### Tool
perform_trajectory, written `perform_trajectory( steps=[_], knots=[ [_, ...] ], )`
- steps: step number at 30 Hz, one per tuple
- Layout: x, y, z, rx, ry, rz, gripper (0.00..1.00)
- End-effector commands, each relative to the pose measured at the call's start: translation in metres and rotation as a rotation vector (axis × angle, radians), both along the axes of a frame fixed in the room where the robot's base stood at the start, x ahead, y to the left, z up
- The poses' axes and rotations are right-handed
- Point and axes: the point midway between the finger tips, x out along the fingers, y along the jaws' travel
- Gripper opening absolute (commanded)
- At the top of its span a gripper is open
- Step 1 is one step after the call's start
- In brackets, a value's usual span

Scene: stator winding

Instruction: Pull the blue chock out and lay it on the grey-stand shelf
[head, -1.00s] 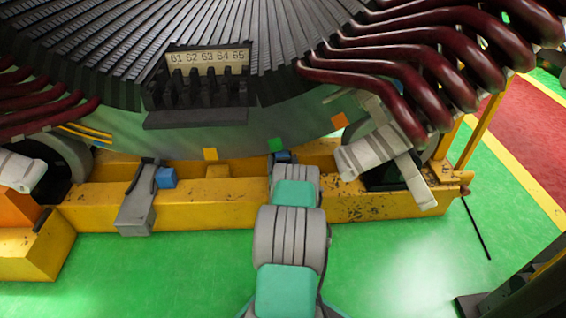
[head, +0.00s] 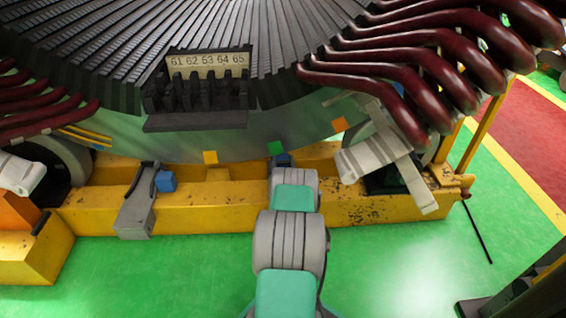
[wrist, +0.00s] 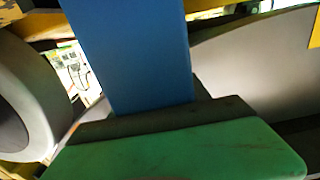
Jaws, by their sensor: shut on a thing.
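A tall blue chock (wrist: 130,55) fills the upper middle of the wrist view. In the head view a small dark-blue patch (head: 283,159) shows just past the end of my arm, below a green marker on the machine; it seems to be the same chock. My gripper (wrist: 150,106) is shut on the chock; its fingertips are not clearly visible, and my arm hides it in the head view. A broad green part crosses the bottom of the wrist view. I cannot pick out the grey-stand shelf with certainty.
A second blue block (head: 166,181) sits on the yellow beam (head: 235,219) beside a grey bracket (head: 135,213). The large stator (head: 90,55) overhangs the beam. Dark-red coils (head: 425,65) and a grey roller bracket (head: 395,155) crowd the right. Green floor (head: 390,270) is open in front.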

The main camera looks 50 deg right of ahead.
Motion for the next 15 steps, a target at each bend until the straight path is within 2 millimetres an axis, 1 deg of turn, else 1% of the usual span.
perform_trajectory(
  steps=[1,2,12,15],
  knots=[
    [0.0,0.0,-0.0001,0.0,0.0,0.0,0.3],
    [0.0,0.0,-0.0001,0.0,0.0,0.0,0.28],
    [-0.0001,0.0001,-0.0001,0.0,0.0,0.0,0.0],
    [-0.0001,0.0001,-0.0001,0.0,0.0,0.0,0.0]
  ],
)
